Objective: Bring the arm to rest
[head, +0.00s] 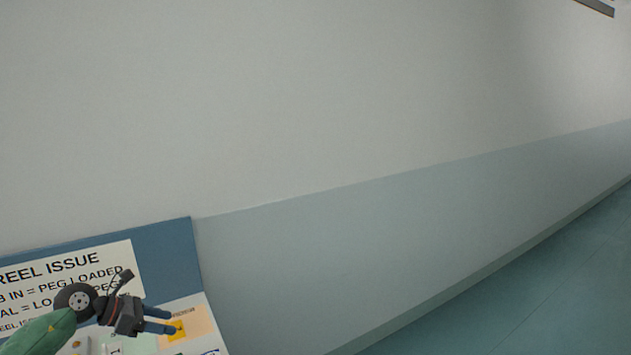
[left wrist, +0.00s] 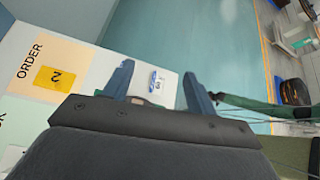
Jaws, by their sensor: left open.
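My left gripper (head: 172,320) is at the bottom left of the head view, in front of the reel issue board and over the pale station top. It is open. In the left wrist view its two blue-grey fingers (left wrist: 160,84) stand apart, with no object gripped between them. A green arm, which looks like my other one, crosses the right side of that view. Its dark end is too small and partly hidden to read.
The REEL ISSUE sign (head: 65,285) stands on a blue board. A yellow card marked 2 (left wrist: 54,79) lies on the orange ORDER pad (left wrist: 32,52). A small white item with a blue mark (left wrist: 157,82) shows beyond the fingers. Open floor (left wrist: 180,38) lies beyond.

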